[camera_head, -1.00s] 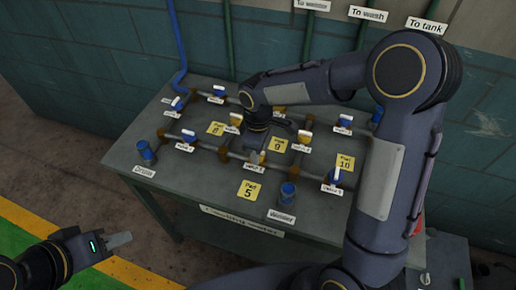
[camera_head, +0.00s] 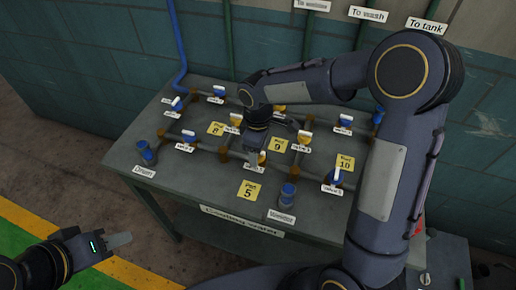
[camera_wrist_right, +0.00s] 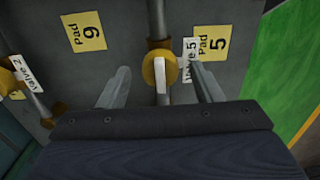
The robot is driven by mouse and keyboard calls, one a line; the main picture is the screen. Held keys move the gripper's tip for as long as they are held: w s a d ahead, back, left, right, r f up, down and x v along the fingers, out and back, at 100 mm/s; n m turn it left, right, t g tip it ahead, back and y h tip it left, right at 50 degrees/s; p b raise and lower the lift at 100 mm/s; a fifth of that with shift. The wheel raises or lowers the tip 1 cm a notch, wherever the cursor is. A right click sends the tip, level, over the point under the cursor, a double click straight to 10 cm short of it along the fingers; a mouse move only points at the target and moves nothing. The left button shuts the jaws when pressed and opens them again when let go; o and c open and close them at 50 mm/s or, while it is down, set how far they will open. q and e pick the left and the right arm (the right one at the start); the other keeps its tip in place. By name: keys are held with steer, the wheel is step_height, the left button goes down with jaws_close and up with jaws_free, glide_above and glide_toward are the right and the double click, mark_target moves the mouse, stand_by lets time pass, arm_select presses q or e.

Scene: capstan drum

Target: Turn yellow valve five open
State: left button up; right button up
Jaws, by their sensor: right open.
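Yellow valve five (camera_wrist_right: 173,66) shows in the right wrist view, with a white lever (camera_wrist_right: 160,80) on top. Its "Valve 5" label (camera_wrist_right: 190,50) is partly hidden by a finger. My right gripper (camera_wrist_right: 157,88) is open, with one finger on each side of the lever and gaps visible between. In the head view, my right gripper (camera_head: 256,143) is over the pipework and largely hides valve five. My left gripper (camera_head: 119,240) is away from the table at lower left, seen side-on; its jaw opening is unclear.
The grey table (camera_head: 190,190) carries pipes with several blue and yellow valves close together. Yellow pad 5 (camera_head: 249,190) lies in front of valve five, and pad 9 (camera_head: 277,145) beside it. A blue upright fitting (camera_head: 288,193) stands near the front edge.

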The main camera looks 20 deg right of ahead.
step_height(320, 180, up, 7)
steer(key=shift+r, duration=0.2)
stand_by(0.5)
steer(key=s+d+r+m+t+y, duration=0.1)
steer(key=s+d+r+m, duration=0.25)
steer(key=s, duration=0.25)
steer(key=s+d+r+m+t+y, duration=0.1)
steer(key=s+d+r+m, duration=0.1)
steer(key=s+d+m, duration=0.3)
steer(key=s+a+f+m+t+y, duration=0.1)
steer(key=s+f+m+t, duration=0.1)
steer(key=s, duration=0.9)
steer(key=m+t, duration=0.1)
steer(key=m, duration=0.1)
steer(key=shift+f+m+t+y, duration=0.3)
steer(key=shift+m+y, duration=0.05)
steer(key=shift+y, duration=0.05)
